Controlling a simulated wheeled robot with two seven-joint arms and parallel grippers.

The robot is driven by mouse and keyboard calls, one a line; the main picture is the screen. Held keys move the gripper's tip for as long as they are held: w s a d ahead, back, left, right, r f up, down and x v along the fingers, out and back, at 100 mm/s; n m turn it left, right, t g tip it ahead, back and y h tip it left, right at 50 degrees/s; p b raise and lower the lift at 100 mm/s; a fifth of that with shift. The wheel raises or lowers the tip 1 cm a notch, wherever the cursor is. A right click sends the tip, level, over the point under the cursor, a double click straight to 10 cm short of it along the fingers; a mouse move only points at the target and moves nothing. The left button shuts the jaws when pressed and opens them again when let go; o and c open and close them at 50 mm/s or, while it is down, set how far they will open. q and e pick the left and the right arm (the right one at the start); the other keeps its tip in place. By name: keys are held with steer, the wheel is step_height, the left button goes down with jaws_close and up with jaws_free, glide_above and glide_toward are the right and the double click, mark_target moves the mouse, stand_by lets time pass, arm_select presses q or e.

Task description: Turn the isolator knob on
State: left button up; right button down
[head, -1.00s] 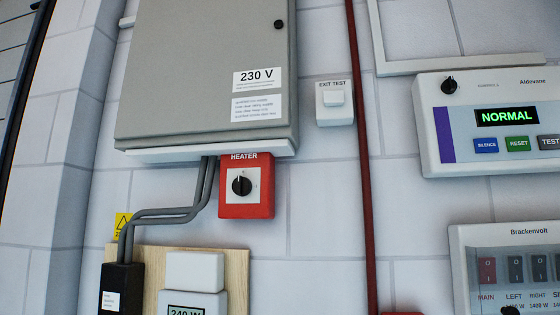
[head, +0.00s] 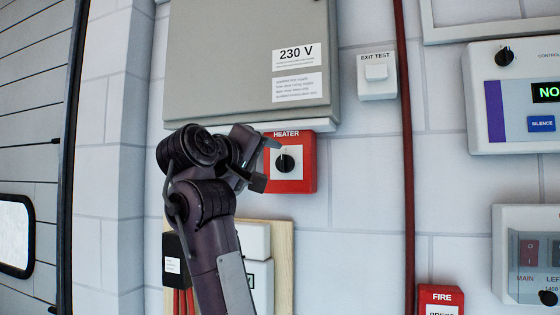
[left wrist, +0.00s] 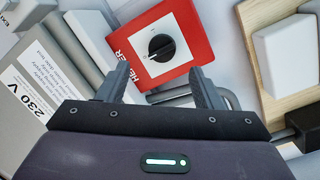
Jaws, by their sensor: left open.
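The isolator knob (head: 285,163) is a black round knob on a white plate on the red HEATER box (head: 308,178), below the grey 230 V cabinet. The knob (left wrist: 161,47) also shows in the left wrist view, just beyond my fingertips, with the red box (left wrist: 187,28) around it. My left gripper (head: 268,163) is at the left side of the box in the head view. In the left wrist view its two fingers (left wrist: 158,84) are apart with nothing between them, and the knob lies ahead of the gap. My right gripper is not in view.
The grey cabinet (head: 230,65) overhangs the box closely. A wooden board (head: 286,262) with a white unit is below. An exit test switch (head: 377,75), a red pipe (head: 406,160) and a red FIRE box (head: 440,299) are to the right. Wall between box and pipe is clear.

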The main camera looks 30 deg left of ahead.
mark_target(282, 165)
arm_select(q)
steer(key=w+p, duration=0.1)
steer(key=w, duration=0.1)
steer(key=w+p, duration=0.1)
steer(key=w, duration=0.1)
steer(key=w+p, duration=0.1)
steer(key=w, duration=0.1)
steer(key=shift+w+a, duration=0.1)
steer(key=shift+a, duration=0.25)
steer(key=shift+w+f+p, duration=0.15)
steer(key=shift+w+p, duration=0.15)
steer(key=shift+w, duration=0.15)
steer(key=shift+w+f, duration=0.1)
steer(key=c, duration=1)
